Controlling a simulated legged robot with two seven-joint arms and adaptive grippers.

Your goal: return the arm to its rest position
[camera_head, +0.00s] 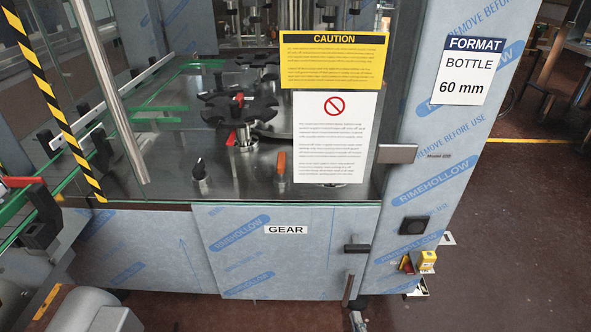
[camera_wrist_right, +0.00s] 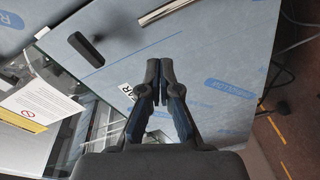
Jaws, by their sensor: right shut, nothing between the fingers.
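My right gripper (camera_wrist_right: 159,78) is shut and empty in the right wrist view, its dark fingers drawn together in front of the film-covered machine front. In the head view only a small dark part of the right gripper (camera_head: 357,312) shows at the bottom edge, below the gear panel (camera_head: 250,270). The rest of the right arm is out of that view. My left gripper is not in view.
The machine fills the middle, with a caution sign (camera_head: 334,62) on its clear guard. A black handle (camera_head: 357,248) and a metal bar (camera_head: 348,290) stick out near my right gripper. A grey rounded housing (camera_head: 80,312) stands at lower left. Floor (camera_head: 500,240) is open at right.

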